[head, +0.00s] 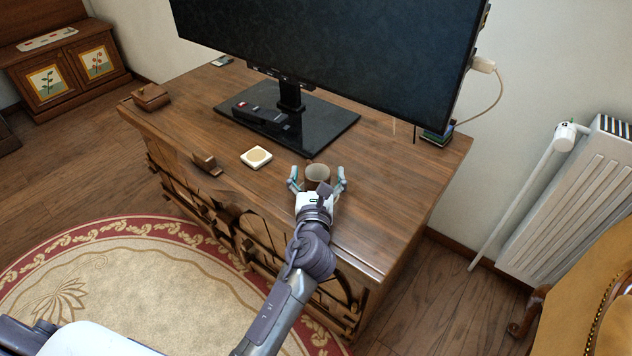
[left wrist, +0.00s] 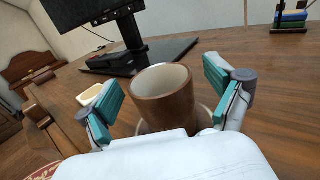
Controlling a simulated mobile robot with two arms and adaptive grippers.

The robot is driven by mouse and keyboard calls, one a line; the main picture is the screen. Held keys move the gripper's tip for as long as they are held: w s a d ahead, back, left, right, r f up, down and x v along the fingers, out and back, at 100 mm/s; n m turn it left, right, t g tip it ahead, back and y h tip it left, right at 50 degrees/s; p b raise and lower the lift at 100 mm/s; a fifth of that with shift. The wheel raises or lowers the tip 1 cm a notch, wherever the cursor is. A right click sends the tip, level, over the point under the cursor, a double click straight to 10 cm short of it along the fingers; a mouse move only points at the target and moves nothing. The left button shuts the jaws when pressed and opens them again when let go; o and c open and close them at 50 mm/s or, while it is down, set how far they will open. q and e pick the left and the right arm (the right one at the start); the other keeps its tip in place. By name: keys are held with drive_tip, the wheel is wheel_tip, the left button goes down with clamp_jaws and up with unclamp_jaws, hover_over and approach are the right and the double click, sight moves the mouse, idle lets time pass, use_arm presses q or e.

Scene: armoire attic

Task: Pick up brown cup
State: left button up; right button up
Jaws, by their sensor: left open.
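The brown cup (head: 317,174) stands upright on the wooden cabinet top, close to its front edge. It has a pale inside and shows large in the left wrist view (left wrist: 165,98), with a round rim like a saucer or coaster partly visible under it. My left gripper (head: 318,178) is open, with one finger on each side of the cup. In the left wrist view the teal finger pads (left wrist: 165,88) stand apart from the cup's walls, with a gap on both sides. The cup's lower front is hidden by the gripper. My right gripper is not in view.
A large monitor (head: 330,45) stands on a black base (head: 330,125) behind the cup. A cream square dish (head: 256,157), a small brown block (head: 206,163) and a wooden box (head: 150,97) lie to the left. Small books (head: 437,135) sit back right. The cabinet top right of the cup is clear.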

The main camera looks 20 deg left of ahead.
use_arm(q)
drive_tip(key=shift+w, duration=0.15)
drive_tip(key=c, duration=1.4)
drive_tip(key=shift+a+r, duration=0.1)
